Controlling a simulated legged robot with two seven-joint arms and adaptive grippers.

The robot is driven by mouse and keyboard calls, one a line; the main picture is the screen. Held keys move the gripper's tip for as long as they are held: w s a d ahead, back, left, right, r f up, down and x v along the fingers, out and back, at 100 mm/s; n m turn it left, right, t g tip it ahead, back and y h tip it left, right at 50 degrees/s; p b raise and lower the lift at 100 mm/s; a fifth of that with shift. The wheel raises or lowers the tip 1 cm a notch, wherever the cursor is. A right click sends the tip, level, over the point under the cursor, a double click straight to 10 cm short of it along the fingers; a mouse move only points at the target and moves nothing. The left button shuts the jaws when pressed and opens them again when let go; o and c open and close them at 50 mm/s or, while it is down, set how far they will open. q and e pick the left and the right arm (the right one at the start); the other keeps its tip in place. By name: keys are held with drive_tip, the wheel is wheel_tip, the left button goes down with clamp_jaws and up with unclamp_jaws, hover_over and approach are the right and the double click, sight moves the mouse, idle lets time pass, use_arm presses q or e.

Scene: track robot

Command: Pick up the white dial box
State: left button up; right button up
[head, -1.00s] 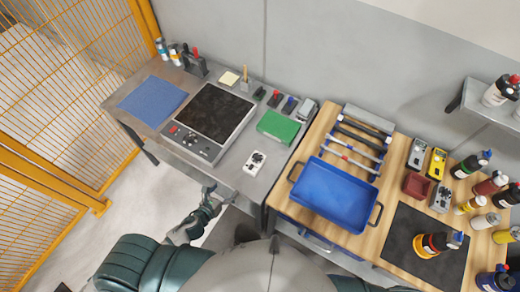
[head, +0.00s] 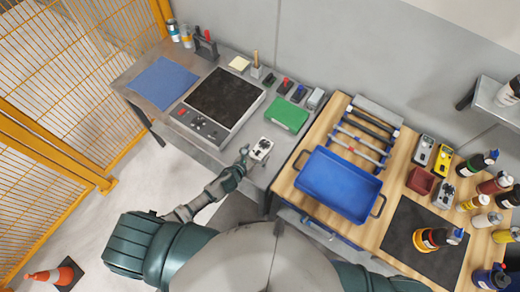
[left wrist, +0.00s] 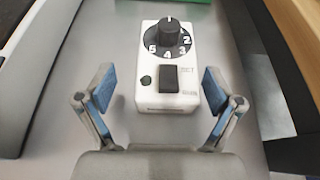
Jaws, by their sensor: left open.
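The white dial box (head: 261,149) lies on the grey metal table near its front edge. In the left wrist view the white dial box (left wrist: 167,68) shows a black numbered dial at the far end, a black rocker switch and a small green button. My left gripper (head: 246,158) is at the near end of the box. In the left wrist view the left gripper (left wrist: 158,88) is open, with one blue-padded finger off each side of the box's near end. Neither finger visibly touches the box. My right gripper is not in view.
A black-topped panel device (head: 219,107) lies left of the box and a green block (head: 287,115) lies beyond it. A blue tray (head: 339,184) stands on the wooden table to the right. A blue cloth (head: 159,83) lies at the far left.

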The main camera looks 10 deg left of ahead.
sight(262, 150)
use_arm(q)
drive_tip(key=x, duration=0.2)
drive_tip(key=shift+w+d+f, duration=0.1)
drive_tip(key=shift+w+d, duration=0.25)
drive_tip(key=shift+w+d+f, duration=0.1)
drive_tip(key=shift+w+d, duration=0.1)
drive_tip(key=shift+d, duration=0.3)
drive_tip(key=shift+c, duration=0.9)
drive_tip(key=shift+a, duration=0.1)
drive_tip(key=c, duration=0.4)
drive_tip(key=shift+a, duration=0.3)
drive_tip(key=c, duration=0.7)
drive_tip(key=shift+s+a, duration=0.1)
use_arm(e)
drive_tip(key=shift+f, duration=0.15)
